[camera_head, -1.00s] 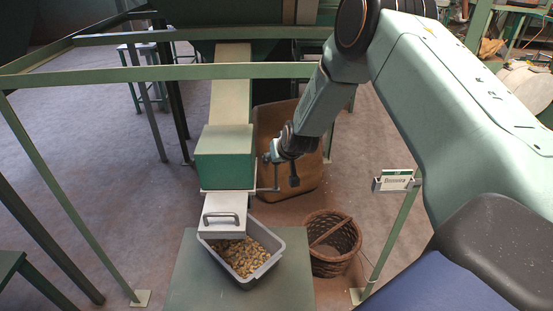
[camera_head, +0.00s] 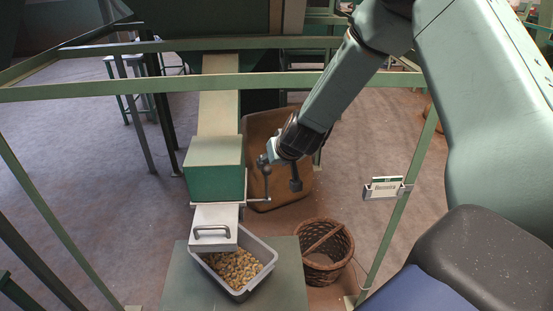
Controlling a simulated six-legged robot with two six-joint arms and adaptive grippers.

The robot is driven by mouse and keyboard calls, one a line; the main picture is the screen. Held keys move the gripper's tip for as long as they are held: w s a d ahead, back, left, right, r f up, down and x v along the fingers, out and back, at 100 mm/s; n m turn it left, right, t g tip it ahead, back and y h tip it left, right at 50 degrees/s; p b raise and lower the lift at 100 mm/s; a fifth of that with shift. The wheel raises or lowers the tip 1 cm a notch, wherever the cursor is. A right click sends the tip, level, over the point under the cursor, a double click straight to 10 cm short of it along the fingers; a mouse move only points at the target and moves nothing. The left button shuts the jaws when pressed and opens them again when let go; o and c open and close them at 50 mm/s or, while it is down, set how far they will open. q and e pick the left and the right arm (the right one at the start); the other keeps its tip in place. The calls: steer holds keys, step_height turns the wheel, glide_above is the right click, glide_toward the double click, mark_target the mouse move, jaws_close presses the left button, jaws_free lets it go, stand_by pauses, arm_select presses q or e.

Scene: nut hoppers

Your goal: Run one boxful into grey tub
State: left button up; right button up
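The grey tub (camera_head: 270,266) stands on a low green stand under the chute mouth and holds many brown nuts (camera_head: 233,268). The pale metal box (camera_head: 214,217) with a bar handle (camera_head: 212,232) sits at the chute mouth and overhangs the tub's back left part. One finger is close to the lever top; contact cannot be told. My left gripper is not in view.
A wicker basket (camera_head: 325,252) stands right of the green stand (camera_head: 286,285). A brown sack-like container (camera_head: 258,130) is behind the lever.

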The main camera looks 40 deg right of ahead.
steer(key=v, duration=0.3)
steer(key=shift+w+d+f, duration=0.1)
steer(key=shift+w+f, duration=0.05)
stand_by(0.3)
steer(key=s+a+f+g+b, duration=0.1)
steer(key=s+a+f+b, duration=0.2)
steer(key=s+f, duration=0.3)
steer(key=s+a+f+g+y+b, duration=0.1)
steer(key=s+a+f+b, duration=0.3)
steer(key=f, duration=0.4)
steer(key=s+a+f+g+b, duration=0.1)
steer(key=s+a+f+b, duration=0.15)
steer(key=s+f, duration=0.45)
steer(key=s+a+f+n+g+b, duration=0.1)
steer(key=s+a+f+g+b, duration=0.1)
steer(key=s+f+b, duration=0.3)
steer(key=s+a+f+n+g+b, duration=0.2)
steer(key=s+f+b, duration=0.3)
steer(key=s+f, duration=0.9)
steer(key=shift+s+a+g+y, duration=0.35)
steer(key=shift+s+a, duration=0.2)
steer(key=shift+s, duration=0.3)
